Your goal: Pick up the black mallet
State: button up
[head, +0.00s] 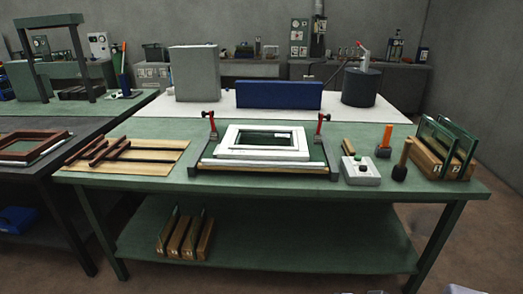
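A mallet with a black head (399,173) and an upright brown handle stands on the right part of the green workbench (440,205). Its head rests on the bench top and its handle points up, leaning slightly right. Just behind it to the left stands a second tool with an orange handle (386,137) and a dark grey-blue head.
A white frame in a clamping jig (262,155) fills the bench middle. The bench's front right corner is clear.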

aim_at(399, 173)
jog(key=i+l, duration=0.15)
jog(key=i, duration=0.4)
jog(key=i+l, duration=0.2)
jog(key=i, duration=0.3)
jog(key=i+l+z, duration=0.1)
jog(key=i, duration=0.45)
jog(key=i+l, duration=0.2)
jog(key=i, duration=0.3)
